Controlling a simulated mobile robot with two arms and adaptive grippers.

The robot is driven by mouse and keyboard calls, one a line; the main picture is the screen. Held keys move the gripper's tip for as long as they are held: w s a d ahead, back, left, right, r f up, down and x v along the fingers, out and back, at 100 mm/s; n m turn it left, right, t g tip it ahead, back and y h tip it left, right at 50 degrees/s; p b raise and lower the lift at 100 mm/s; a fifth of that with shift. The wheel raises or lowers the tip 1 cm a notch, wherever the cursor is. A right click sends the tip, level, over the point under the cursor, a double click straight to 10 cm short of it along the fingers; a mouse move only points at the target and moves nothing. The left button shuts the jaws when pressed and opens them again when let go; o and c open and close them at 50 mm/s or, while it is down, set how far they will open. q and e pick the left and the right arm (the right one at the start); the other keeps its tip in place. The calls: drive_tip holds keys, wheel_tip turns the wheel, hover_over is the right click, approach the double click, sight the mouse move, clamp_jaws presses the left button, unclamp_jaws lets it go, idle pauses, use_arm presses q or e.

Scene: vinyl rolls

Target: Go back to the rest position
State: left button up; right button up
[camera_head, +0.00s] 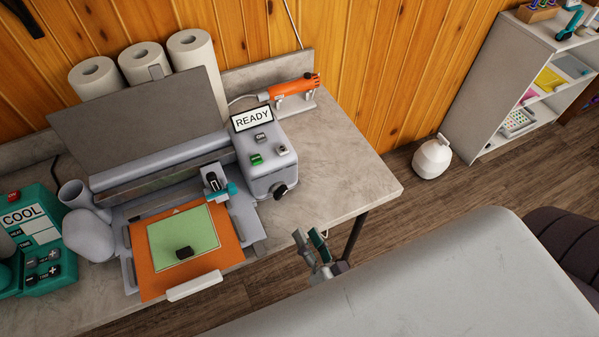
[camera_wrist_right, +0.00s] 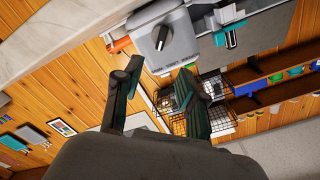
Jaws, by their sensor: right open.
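My right gripper (camera_head: 316,247) is open and empty in the head view, just off the front edge of the grey worktable (camera_head: 345,150). In the right wrist view its two dark green fingers (camera_wrist_right: 158,98) stand apart with nothing between them. Beyond them is the grey control box (camera_wrist_right: 165,38) with its black knob. In the head view the same box (camera_head: 268,158) carries a READY sign, to the upper left of the gripper. My left gripper is not seen in either view.
A grey machine with a raised lid (camera_head: 150,110) holds an orange board (camera_head: 143,262) with a green sheet. A teal COOL device (camera_head: 40,240) stands at the left. A grey-white surface (camera_head: 430,275) fills the lower right. A white shelf (camera_head: 500,80) and white jug (camera_head: 432,156) stand right.

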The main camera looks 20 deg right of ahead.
drive_tip(key=s+f+n+g+y, duration=0.1)
drive_tip(key=s+f+n+g, duration=0.25)
drive_tip(key=f, duration=0.85)
drive_tip(key=s+f+n+g+y, duration=0.1)
drive_tip(key=s+f+n+g, duration=0.2)
drive_tip(key=f, duration=1)
drive_tip(key=s+d+f+n+g+h, duration=0.1)
drive_tip(key=s+d+f+g, duration=0.2)
drive_tip(key=s+f, duration=0.2)
drive_tip(key=s+d+f+n+g+b, duration=0.1)
drive_tip(key=s+d+f+g, duration=0.2)
drive_tip(key=s+f, duration=0.3)
drive_tip(key=s+d+f+n+g+h, duration=0.1)
drive_tip(key=s+d+f+g, duration=0.2)
drive_tip(key=s+f, duration=0.3)
drive_tip(key=shift+s+f+n+g+h, duration=0.2)
drive_tip(key=shift+s+n+g+h, duration=0.15)
drive_tip(key=shift+s+g, duration=0.3)
drive_tip(key=shift+w+d, duration=0.1)
